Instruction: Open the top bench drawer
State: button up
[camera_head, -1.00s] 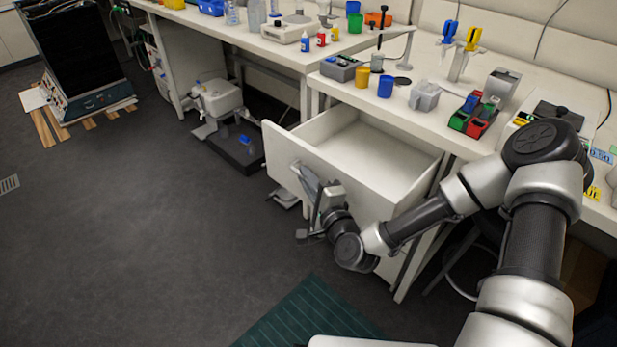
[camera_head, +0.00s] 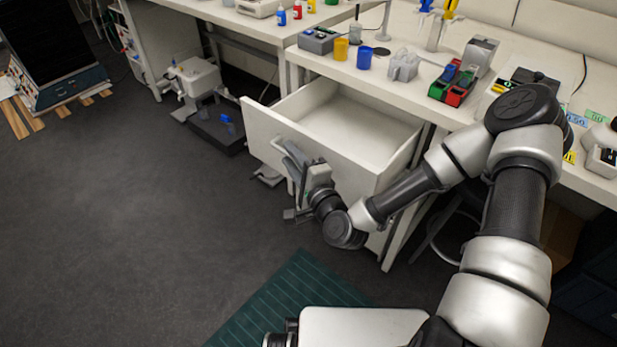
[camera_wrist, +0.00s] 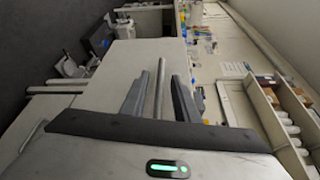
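The top bench drawer (camera_head: 345,125) stands pulled well out from the white bench in the head view. Its inside looks empty. My gripper (camera_head: 291,160) is at the outer face of the drawer front (camera_head: 262,130). In the wrist view the drawer's bar handle (camera_wrist: 159,88) runs between the two dark fingers of my gripper (camera_wrist: 160,92). The fingers are spread, with a visible gap on each side of the bar, so the gripper is open around the handle. In the head view the handle is mostly hidden by the gripper.
The bench top (camera_head: 395,85) holds a yellow cup (camera_head: 341,49), a blue cup (camera_head: 364,57) and a red-green rack (camera_head: 453,84). Open floor (camera_head: 130,230) lies in front, with a green mat (camera_head: 290,300).

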jog(key=p+v, duration=0.7)
jog(key=v, duration=0.9)
jog(key=shift+f, duration=0.1)
